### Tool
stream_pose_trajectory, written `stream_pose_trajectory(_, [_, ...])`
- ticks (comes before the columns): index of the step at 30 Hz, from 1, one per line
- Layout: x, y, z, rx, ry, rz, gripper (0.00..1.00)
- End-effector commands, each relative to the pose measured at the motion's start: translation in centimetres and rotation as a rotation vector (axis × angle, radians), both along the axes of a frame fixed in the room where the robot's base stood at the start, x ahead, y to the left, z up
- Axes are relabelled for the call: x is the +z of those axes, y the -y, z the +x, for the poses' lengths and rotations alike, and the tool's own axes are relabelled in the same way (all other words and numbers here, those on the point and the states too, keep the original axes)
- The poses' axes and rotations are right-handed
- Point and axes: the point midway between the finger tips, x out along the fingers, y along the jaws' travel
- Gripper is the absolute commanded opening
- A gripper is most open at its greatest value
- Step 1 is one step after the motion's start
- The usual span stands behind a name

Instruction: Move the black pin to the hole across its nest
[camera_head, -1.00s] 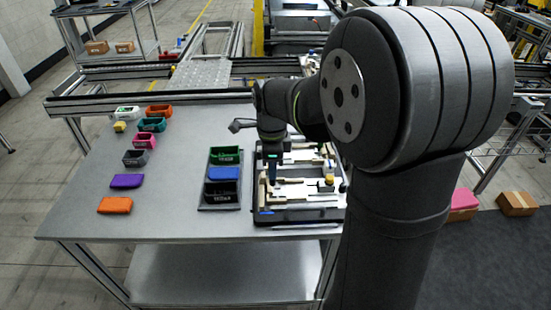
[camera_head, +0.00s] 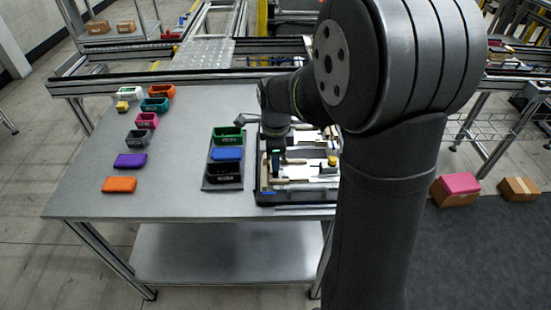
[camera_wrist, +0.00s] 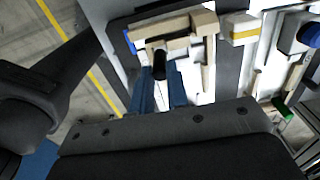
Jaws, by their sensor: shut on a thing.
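The black pin (camera_wrist: 159,64) shows in the wrist view between the blue fingers of my gripper (camera_wrist: 158,92), which is shut on it. Its lower end is near the beige blocks (camera_wrist: 176,24) of the pallet fixture; whether it touches anything I cannot tell. In the head view my gripper (camera_head: 275,163) is over the left part of the pallet fixture (camera_head: 290,199), and the pin is too small to make out. The nest and the hole across from it cannot be told apart in either view.
A yellow-banded block (camera_wrist: 240,28) stands beside the beige blocks. Left of the fixture, a dark tray (camera_head: 223,187) holds green, blue and black bins. Several coloured bins and lids, such as an orange lid (camera_head: 119,184), lie further left. Bare table lies between.

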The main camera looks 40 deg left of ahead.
Motion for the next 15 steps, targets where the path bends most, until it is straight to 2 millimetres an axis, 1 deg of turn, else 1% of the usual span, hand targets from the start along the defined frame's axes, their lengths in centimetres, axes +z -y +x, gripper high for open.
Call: stream_pose_trajectory(15, [-1.4, 0.0, 0.0, 0.000, -0.001, -0.001, 0.00])
